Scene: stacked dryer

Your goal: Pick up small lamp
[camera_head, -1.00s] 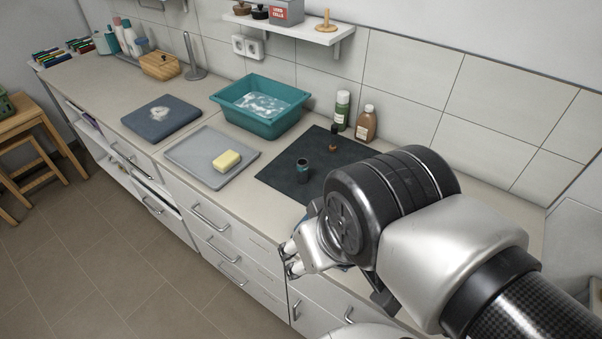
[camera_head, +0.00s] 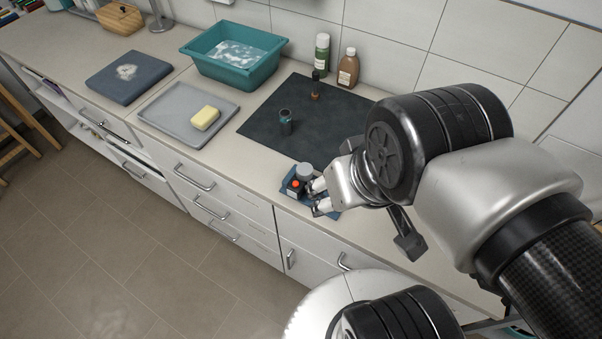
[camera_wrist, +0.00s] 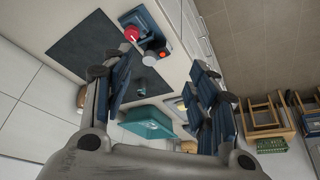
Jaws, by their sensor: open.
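A small dark box with an orange-red round spot (camera_head: 296,184) and a grey cylinder (camera_head: 304,170) stand on a small blue pad (camera_head: 288,187) at the counter's front edge. The wrist view shows the box (camera_wrist: 162,52), the grey cylinder (camera_wrist: 150,58) and a red-topped piece (camera_wrist: 131,34) close together on the pad. I cannot tell for certain which of these is the small lamp. My gripper (camera_head: 318,198) is just right of the group and hides part of the pad. In the wrist view my gripper (camera_wrist: 155,78) has its fingers wide apart, with nothing held.
Two bottles (camera_head: 348,68) stand at the wall. A grey tray (camera_head: 160,115) with yellow soap (camera_head: 205,118) and a teal basin (camera_head: 205,72) are left.

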